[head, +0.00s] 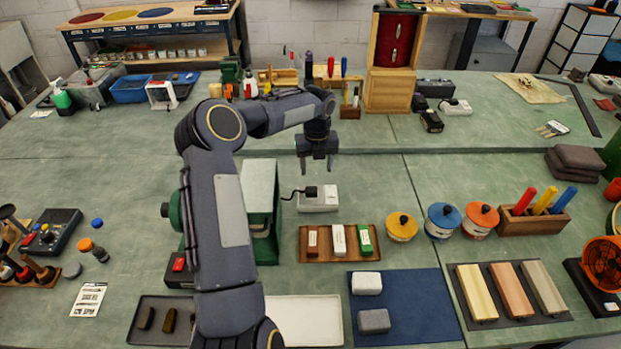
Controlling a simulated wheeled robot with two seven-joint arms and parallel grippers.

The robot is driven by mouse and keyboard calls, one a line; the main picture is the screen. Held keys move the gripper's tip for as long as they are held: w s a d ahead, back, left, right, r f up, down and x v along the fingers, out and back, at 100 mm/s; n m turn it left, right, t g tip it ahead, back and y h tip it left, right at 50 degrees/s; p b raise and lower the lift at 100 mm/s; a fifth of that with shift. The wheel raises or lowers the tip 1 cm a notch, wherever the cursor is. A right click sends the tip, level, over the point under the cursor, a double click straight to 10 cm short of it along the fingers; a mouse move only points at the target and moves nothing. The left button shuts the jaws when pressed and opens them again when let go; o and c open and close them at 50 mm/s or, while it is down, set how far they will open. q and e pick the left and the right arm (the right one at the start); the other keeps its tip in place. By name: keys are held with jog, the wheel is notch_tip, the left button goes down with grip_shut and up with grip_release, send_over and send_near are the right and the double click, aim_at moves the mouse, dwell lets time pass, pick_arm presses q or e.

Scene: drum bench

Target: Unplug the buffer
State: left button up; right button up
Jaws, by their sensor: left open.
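The buffer (262,192) is a green machine with a pale grey top, partly hidden behind my left arm. A short black cord runs from its right side to a black plug (311,191). The plug sits at the white socket box (320,206) on the bench, and appears to be plugged in. My left gripper (317,168) points down beyond and above the socket box, with its two fingers apart and nothing between them. It is apart from the plug. My right gripper is out of view.
A wooden tray (349,255) with red, white and green blocks lies just in front of the socket box. Yellow, blue and orange lidded pots (401,229) stand to the right. The bench behind and right of the gripper is clear.

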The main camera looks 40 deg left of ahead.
aim_at(309, 190)
pick_arm(q)
jog(key=a+f, duration=0.1)
jog(key=w+a+f+m, duration=0.1)
jog(key=shift+a+f, duration=0.35)
notch_tip(309, 190, down, 5)
jog(key=shift+d, duration=0.1)
notch_tip(309, 190, down, 2)
jog(key=shift+f+b, duration=0.2)
jog(key=shift+b, duration=0.65)
jog(key=shift+f+b, duration=0.5)
jog(key=shift+f, duration=0.3)
jog(key=shift+s+a+f, duration=0.1)
jog(key=shift+s+a, duration=0.15)
jog(key=shift+s, duration=0.1)
